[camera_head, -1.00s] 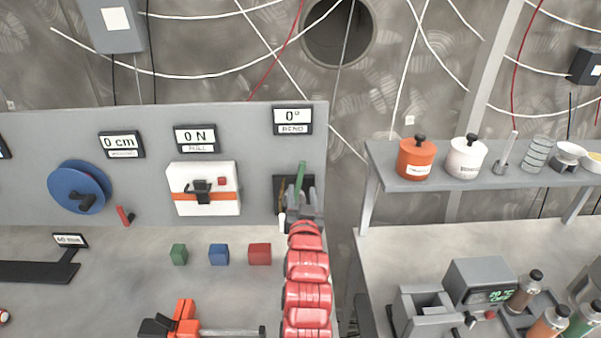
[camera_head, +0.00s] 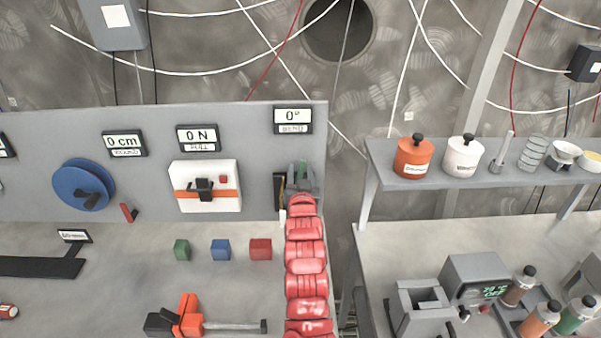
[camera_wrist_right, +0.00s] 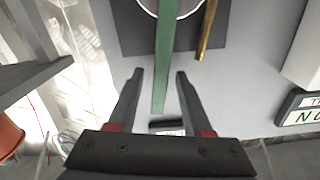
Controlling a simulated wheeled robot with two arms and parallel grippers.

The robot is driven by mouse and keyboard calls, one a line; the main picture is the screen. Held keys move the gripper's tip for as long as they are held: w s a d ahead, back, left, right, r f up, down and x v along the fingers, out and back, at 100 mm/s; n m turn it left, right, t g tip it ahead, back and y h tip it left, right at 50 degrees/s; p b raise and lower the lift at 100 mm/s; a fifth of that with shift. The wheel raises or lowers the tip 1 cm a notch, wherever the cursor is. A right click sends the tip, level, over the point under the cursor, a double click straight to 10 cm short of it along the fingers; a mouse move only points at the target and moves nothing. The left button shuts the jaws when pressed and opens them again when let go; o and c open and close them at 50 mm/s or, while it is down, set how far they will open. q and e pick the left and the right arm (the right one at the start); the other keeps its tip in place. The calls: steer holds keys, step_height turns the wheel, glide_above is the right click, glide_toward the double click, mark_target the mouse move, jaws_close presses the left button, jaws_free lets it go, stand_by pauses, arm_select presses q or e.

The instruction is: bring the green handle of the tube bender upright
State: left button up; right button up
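The tube bender is mounted low on the grey panel, under the display reading 0° (camera_head: 293,120). Its green handle (camera_wrist_right: 164,60) is a long flat bar in the right wrist view. Its free end lies between the fingers of my right gripper (camera_wrist_right: 160,74). The fingers are open, with gaps on both sides of the bar. In the head view my right gripper (camera_head: 301,178) covers most of the bender, and only a little green shows. A thin brass-coloured rod (camera_wrist_right: 208,30) lies beside the handle. My left gripper is not in view.
A white box with an orange band (camera_head: 217,204) and a blue reel (camera_head: 76,190) are on the panel to the left. Green, blue and red blocks (camera_head: 260,249) sit on the bench beside my red arm. A shelf (camera_head: 390,180) stands to the right.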

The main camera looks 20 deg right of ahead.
jaws_close()
stand_by(1.3)
